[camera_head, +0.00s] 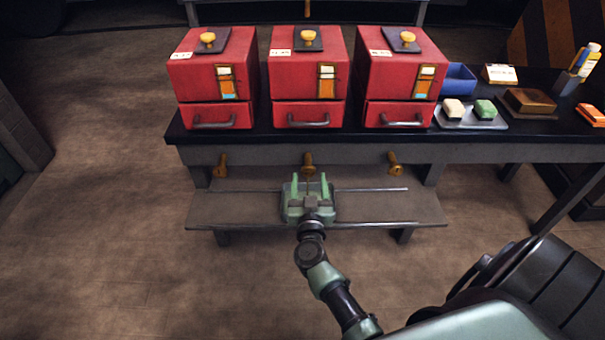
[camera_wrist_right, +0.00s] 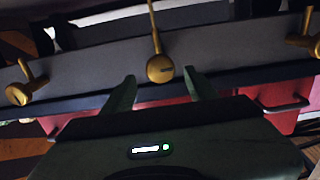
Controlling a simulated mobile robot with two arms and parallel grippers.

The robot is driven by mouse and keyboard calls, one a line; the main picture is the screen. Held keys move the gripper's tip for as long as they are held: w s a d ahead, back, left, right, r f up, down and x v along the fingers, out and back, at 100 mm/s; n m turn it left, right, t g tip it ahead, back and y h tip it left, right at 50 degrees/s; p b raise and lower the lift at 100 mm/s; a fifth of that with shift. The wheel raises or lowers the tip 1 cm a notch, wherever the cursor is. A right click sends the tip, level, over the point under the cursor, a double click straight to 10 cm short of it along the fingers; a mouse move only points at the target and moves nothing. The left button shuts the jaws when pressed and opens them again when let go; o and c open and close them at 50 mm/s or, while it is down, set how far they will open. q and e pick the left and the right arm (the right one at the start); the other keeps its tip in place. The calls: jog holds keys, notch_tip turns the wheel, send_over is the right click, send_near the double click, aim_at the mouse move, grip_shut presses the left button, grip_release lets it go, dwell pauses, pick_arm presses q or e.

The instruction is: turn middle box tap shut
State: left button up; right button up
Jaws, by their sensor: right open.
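The middle box tap (camera_head: 309,160) is a brass tap on the grey front rail below the middle red box (camera_head: 308,75). In the right wrist view the tap (camera_wrist_right: 160,69) shows a round brass knob with a thin lever running toward the top of the picture. My right gripper (camera_head: 310,182) is open just in front of and below the tap. In the wrist view its two green fingers (camera_wrist_right: 159,82) stand on either side of the knob, apart from it. I cannot tell how deep the tap sits between them. My left gripper is not in view.
Similar brass taps sit left (camera_head: 221,166) and right (camera_head: 394,162) on the rail, under the other red boxes. A low grey shelf (camera_head: 245,209) with a thin rail lies below the gripper. A blue bin (camera_head: 458,80) and a soap tray (camera_head: 470,124) stand on the bench at right.

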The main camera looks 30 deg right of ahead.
aim_at(308, 172)
jog(key=b+x, duration=0.1)
jog(key=x, duration=0.3)
jog(key=shift+f, duration=0.1)
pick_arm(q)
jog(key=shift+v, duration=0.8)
pick_arm(e)
jog(key=shift+w+d, duration=0.2)
jog(key=shift+w, duration=0.15)
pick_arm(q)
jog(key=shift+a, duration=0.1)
pick_arm(e)
grip_shut()
